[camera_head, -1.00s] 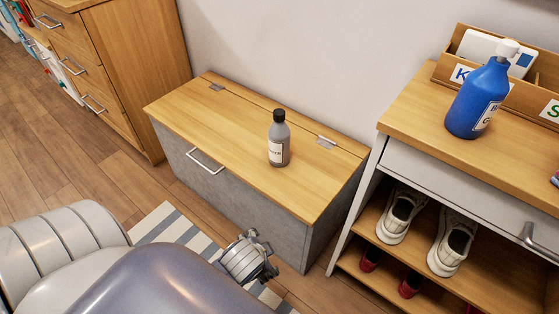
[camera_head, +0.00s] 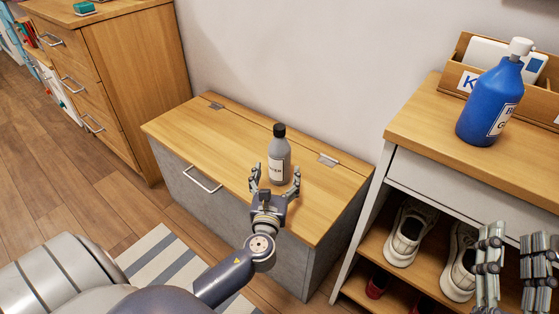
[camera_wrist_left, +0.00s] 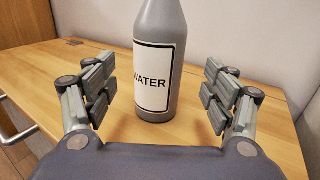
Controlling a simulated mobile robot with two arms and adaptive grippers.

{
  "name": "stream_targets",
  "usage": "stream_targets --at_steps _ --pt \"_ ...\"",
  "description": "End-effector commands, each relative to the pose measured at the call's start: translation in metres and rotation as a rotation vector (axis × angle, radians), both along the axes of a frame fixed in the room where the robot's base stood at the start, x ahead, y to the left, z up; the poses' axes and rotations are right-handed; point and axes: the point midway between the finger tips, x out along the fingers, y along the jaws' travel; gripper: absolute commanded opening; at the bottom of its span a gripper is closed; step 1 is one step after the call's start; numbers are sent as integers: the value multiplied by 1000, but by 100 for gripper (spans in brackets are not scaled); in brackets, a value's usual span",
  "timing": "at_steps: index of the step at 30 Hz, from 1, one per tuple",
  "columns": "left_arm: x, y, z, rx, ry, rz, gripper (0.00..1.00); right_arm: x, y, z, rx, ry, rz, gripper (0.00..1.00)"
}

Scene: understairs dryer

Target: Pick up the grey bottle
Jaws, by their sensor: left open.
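The grey bottle (camera_head: 279,158) has a black cap and a white label. It stands upright on the wooden lid of a bench chest. In the left wrist view the bottle (camera_wrist_left: 160,28) shows its label, reading "WATER", with the top cut off. My left gripper (camera_head: 275,177) is open at the near side of the bottle, with one finger to each side. In the left wrist view both fingers of the left gripper (camera_wrist_left: 159,88) stand apart from the bottle, with a gap on each side. My right gripper (camera_head: 514,262) is at the lower right, its two fingers apart and empty.
The chest lid (camera_head: 205,135) is otherwise bare, with metal hinges near the wall. A shoe cabinet (camera_head: 425,125) on the right carries a blue bottle (camera_head: 490,105) and a wooden organizer. White shoes (camera_head: 408,235) sit on its shelf. A drawer unit (camera_head: 130,80) stands at left.

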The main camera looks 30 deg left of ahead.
Motion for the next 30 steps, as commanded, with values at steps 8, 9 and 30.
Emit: stream_targets --at_steps 8,9,30 --pt "19 10 1 -3 -1 2 77 -8 0 16 27 -95 6 40" --pt "22 12 1 -2 -2 2 77 -11 0 20 33 -118 7 40" --pt "59 30 5 -5 0 1 75 -49 -4 65 118 -408 23 40"
